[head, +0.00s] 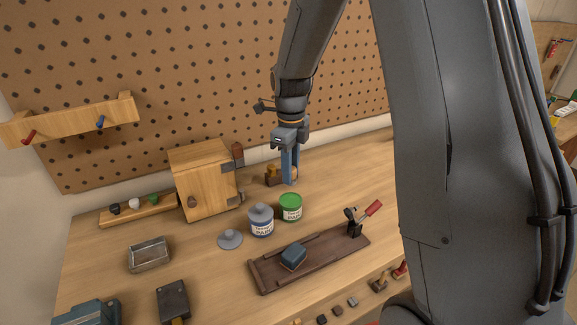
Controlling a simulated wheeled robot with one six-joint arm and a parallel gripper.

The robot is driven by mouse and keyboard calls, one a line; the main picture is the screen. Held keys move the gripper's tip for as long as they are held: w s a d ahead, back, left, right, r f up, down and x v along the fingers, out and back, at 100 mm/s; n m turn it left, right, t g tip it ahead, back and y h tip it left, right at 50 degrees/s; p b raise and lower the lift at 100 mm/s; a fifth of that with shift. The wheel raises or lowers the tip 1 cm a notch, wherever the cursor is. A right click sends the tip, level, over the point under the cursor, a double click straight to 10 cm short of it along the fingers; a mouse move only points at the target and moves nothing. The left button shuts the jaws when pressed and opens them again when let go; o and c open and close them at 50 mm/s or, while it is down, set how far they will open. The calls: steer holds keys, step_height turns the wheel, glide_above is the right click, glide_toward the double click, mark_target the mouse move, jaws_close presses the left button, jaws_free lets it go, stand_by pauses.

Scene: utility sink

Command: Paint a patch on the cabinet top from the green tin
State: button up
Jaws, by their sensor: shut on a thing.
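The small wooden cabinet (207,190) stands at the back left of the bench, against the pegboard. Its pale top (198,153) looks bare, with no paint patch that I can make out. The green tin (291,212) stands right of a blue-grey tin (261,228), with green showing across its top; I cannot tell whether that is paint or a lid. My gripper (290,180) points down behind the green tin, apart from it. It is shut on a small tan thing (296,173), mostly hidden by the blue fingers; I cannot tell whether it is a brush.
A brass-brown object (272,175) sits beside my gripper. A grey lid-like disc (230,239) lies left of the tins. A dark wooden board (270,279) with a blue block (293,256) and a red-handled clamp (366,213) lies in front. A small open box (150,255) stands left.

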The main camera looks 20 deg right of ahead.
steer(key=shift+f+b, duration=2)
steer(key=shift+f, duration=0.8)
steer(key=shift+s+f, duration=0.1)
steer(key=shift+f, duration=0.5)
stand_by(0.3)
steer(key=shift+r, duration=0.1)
steer(key=shift+r+p, duration=2.55)
steer(key=shift+r, duration=0.9)
